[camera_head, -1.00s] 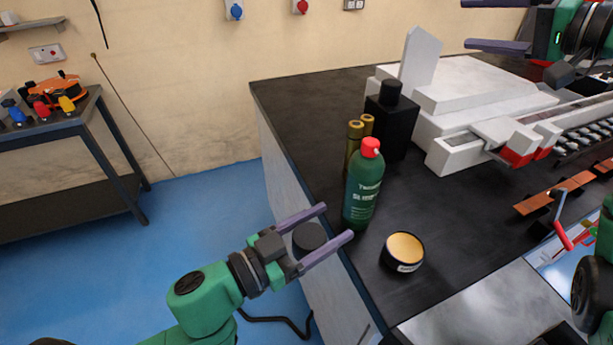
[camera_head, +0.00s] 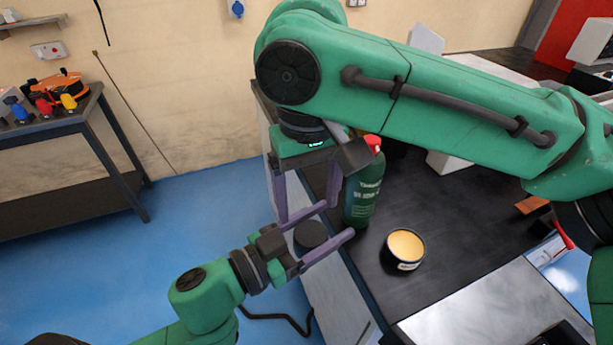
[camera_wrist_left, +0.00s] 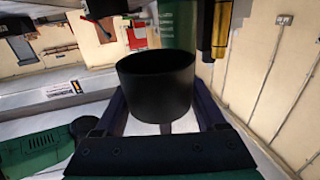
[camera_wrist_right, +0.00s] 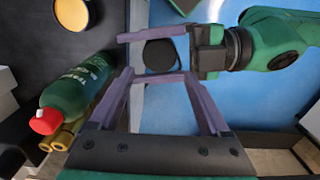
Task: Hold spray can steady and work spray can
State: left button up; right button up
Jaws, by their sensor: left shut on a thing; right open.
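The green spray can (camera_head: 364,190) with a red cap stands upright near the table's left edge. It lies sideways in the picture in the right wrist view (camera_wrist_right: 75,88) and is partly cut off in the left wrist view (camera_wrist_left: 178,25). My left gripper (camera_head: 337,220) is shut on a black cylinder (camera_head: 310,236), held by the table's edge; the cylinder fills the left wrist view (camera_wrist_left: 156,88). The left fingertips overlap the can's base in the head view; contact is unclear. My right gripper (camera_head: 308,212) is open, pointing down over the black cylinder (camera_wrist_right: 160,56).
An open round tin of yellowish stuff (camera_head: 404,249) stands right of the can. Gold cylinders (camera_wrist_right: 62,137) stand behind the can. The dark table (camera_head: 455,225) has bare room around the tin. A side bench (camera_head: 45,128) stands at the left.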

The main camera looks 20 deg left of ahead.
aim_at(307, 229)
notch_tip(307, 229, down, 8)
jog(key=shift+a+r, duration=0.1)
jog(key=shift+s, duration=0.1)
jog(key=c, duration=1)
pick_arm(q)
jog(key=o, duration=1.5)
